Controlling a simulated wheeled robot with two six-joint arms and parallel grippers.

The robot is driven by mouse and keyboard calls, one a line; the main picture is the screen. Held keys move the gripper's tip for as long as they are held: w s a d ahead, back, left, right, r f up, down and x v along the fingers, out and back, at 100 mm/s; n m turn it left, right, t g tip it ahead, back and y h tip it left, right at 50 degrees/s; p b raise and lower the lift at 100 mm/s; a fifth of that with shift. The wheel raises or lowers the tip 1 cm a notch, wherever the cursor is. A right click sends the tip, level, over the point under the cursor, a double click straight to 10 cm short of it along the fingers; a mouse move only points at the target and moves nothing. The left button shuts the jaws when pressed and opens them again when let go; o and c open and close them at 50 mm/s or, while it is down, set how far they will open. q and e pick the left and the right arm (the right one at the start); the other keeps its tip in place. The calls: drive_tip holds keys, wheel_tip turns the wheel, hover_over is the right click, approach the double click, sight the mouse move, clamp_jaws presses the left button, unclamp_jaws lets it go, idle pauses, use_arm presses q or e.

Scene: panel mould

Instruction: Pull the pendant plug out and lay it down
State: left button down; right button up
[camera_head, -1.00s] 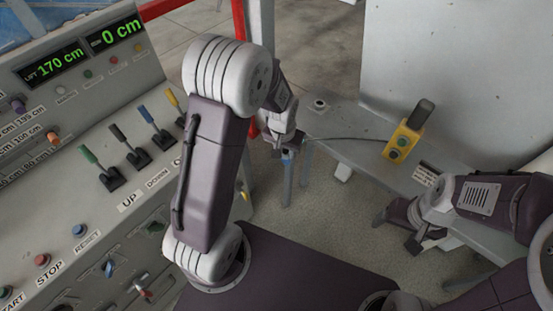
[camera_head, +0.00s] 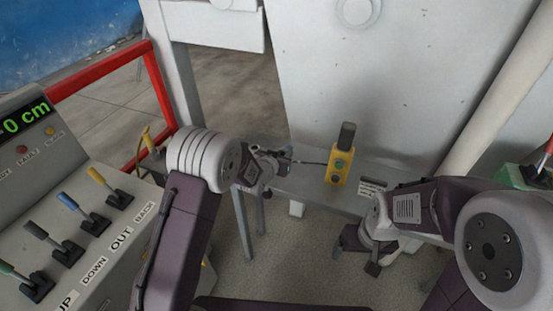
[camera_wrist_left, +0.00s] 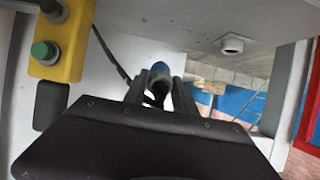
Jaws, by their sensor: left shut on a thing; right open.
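My left gripper (camera_head: 279,160) is shut on the pendant plug (camera_head: 288,152), at the left end of the grey ledge. In the left wrist view the plug (camera_wrist_left: 160,72) shows a blue end between the fingers, with a dark cable nearby. A round white socket (camera_wrist_left: 232,44) stands apart from the plug in that view. The yellow pendant (camera_head: 341,166) with green buttons stands on the ledge, its dark cable running left toward the plug. My right gripper (camera_head: 355,262) is open and empty, low in front of the ledge.
The grey ledge (camera_head: 300,186) carries a small label plate (camera_head: 372,187) right of the pendant. A control console (camera_head: 85,205) with coloured levers stands at left, with a red rail (camera_head: 98,77) behind it. A large pale panel (camera_head: 390,80) rises behind the ledge.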

use_arm(q)
wheel_tip(320, 180, down, 8)
drive_tip(key=b, duration=0.5)
drive_tip(key=shift+f+b, duration=0.25)
drive_tip(key=shift+b, duration=0.05)
drive_tip(key=c, duration=0.9)
unclamp_jaws()
drive_tip(key=b+v, duration=0.1)
drive_tip(key=v, duration=0.8)
